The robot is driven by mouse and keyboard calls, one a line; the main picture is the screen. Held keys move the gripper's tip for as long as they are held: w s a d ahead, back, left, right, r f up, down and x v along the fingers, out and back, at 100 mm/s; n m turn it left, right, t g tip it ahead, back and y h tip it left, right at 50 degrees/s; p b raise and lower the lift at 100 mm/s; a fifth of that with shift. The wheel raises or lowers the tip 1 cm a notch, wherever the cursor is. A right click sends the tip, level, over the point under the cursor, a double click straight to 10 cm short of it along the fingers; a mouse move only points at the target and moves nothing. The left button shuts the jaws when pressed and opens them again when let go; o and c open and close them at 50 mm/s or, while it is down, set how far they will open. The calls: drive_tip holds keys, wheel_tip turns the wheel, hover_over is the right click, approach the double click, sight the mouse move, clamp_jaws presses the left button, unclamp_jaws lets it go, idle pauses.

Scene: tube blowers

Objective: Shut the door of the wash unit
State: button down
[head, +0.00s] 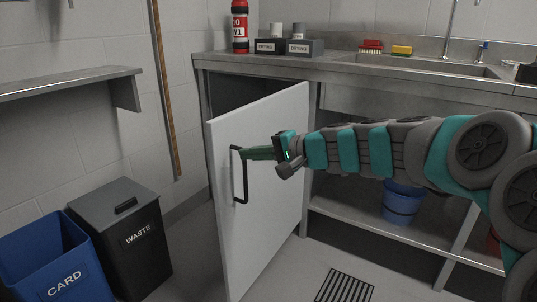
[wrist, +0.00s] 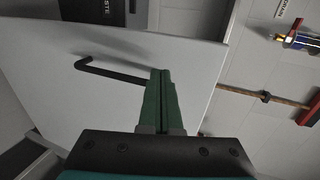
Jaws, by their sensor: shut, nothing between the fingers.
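The wash unit's white door (head: 268,175) stands open, swung out from the cabinet under the steel counter. Its hinge side is at the right and its free edge is at the left, toward me. A black bar handle (head: 240,178) is on its outer face near the free edge. My gripper (head: 246,153) is shut and empty, with its green fingers at the upper part of the handle. In the wrist view the door (wrist: 60,75) fills the left, and the handle (wrist: 112,70) lies left of the shut fingertips (wrist: 161,74). I cannot tell whether they touch the door.
A black waste bin (head: 122,235) and a blue card bin (head: 48,262) stand on the floor left of the door. A blue bucket (head: 402,203) sits on the lower shelf (head: 400,232). A floor grate (head: 344,288) lies right of the door.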

sight(225, 151)
drive_tip(key=shift+w+a, duration=0.65)
drive_tip(key=shift+a, duration=0.2)
drive_tip(key=shift+w+a, duration=0.6)
drive_tip(key=shift+a, duration=0.2)
drive_tip(key=shift+a, duration=0.1)
